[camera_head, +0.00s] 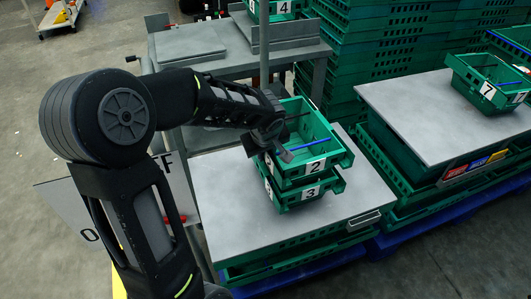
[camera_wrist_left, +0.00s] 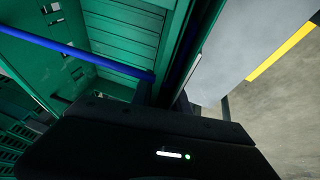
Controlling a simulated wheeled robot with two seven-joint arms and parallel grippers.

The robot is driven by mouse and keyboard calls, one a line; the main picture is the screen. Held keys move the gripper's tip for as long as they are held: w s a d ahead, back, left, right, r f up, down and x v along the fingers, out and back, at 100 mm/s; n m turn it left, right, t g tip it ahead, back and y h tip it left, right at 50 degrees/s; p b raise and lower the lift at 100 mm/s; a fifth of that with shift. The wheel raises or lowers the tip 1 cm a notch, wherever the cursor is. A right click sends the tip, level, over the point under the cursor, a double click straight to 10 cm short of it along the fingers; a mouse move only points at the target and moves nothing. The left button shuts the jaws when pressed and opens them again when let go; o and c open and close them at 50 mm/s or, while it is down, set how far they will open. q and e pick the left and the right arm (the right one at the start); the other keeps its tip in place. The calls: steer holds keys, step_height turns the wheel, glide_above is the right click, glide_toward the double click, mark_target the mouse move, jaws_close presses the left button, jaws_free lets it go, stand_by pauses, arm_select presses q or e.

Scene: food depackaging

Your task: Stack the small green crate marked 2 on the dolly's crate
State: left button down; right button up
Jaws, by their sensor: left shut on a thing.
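The small green crate marked 2 (camera_head: 315,168) is upright, with a blue bar across its open inside. My left gripper (camera_head: 284,147) is shut on its left wall; in the left wrist view the gripper (camera_wrist_left: 165,95) closes over the wall of the green crate (camera_wrist_left: 120,45). Directly under crate 2 is a small green crate marked 3 (camera_head: 311,193), standing on a grey board (camera_head: 225,205). Crate 2 lines up closely with crate 3; whether it rests fully on it I cannot tell. My right gripper is not in view.
Large green crates (camera_head: 290,262) on a blue dolly (camera_head: 330,262) carry the grey board. A second board (camera_head: 410,110) at right holds a crate marked 7 (camera_head: 487,85). A grey table (camera_head: 185,45) and tall green crate stacks (camera_head: 370,60) stand behind. The board's front is clear.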

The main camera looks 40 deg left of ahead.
arm_select(q)
steer(key=shift+r, duration=0.1)
steer(key=shift+f+b, duration=0.2)
steer(key=shift+b, duration=0.1)
steer(key=c, duration=1.3)
jaws_free()
steer(key=shift+o, duration=0.2)
steer(key=shift+r, duration=0.15)
steer(key=shift+r+p, duration=0.2)
steer(key=shift+p, duration=0.25)
steer(key=p+v, duration=0.1)
steer(key=v, duration=1)
steer(key=shift+s+r, duration=0.2)
steer(key=shift+r, duration=0.1)
steer(key=shift+d, duration=0.15)
